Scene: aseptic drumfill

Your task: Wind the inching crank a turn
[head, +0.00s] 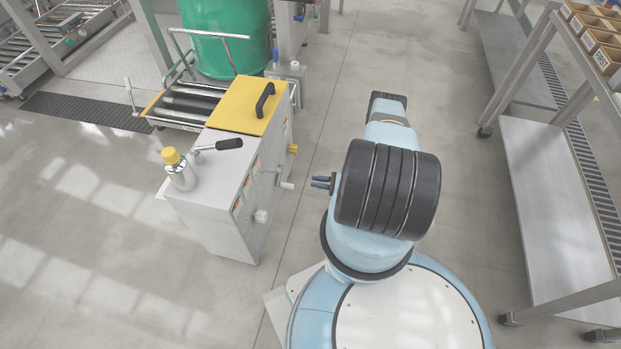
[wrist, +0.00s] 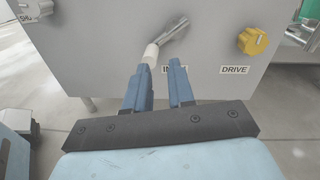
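The inching crank (wrist: 172,32) is a short metal arm with a white handle (wrist: 150,53), on the grey face of the machine cabinet. The handle hangs at the crank's lower left in the wrist view. A label starting "IN" below it is partly hidden by my right finger. In the head view the handle (head: 286,186) sticks out from the cabinet's right side. My gripper (head: 314,182) points at it from the right, with a gap between. In the wrist view my gripper (wrist: 159,66) is open and empty; the handle shows just beyond the left fingertip.
A yellow knob (wrist: 252,41) labelled DRIVE is right of the crank. A white knob (head: 261,216) sits lower on the cabinet (head: 215,212). Floor right of my arm is clear up to a shelving rack (head: 545,190).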

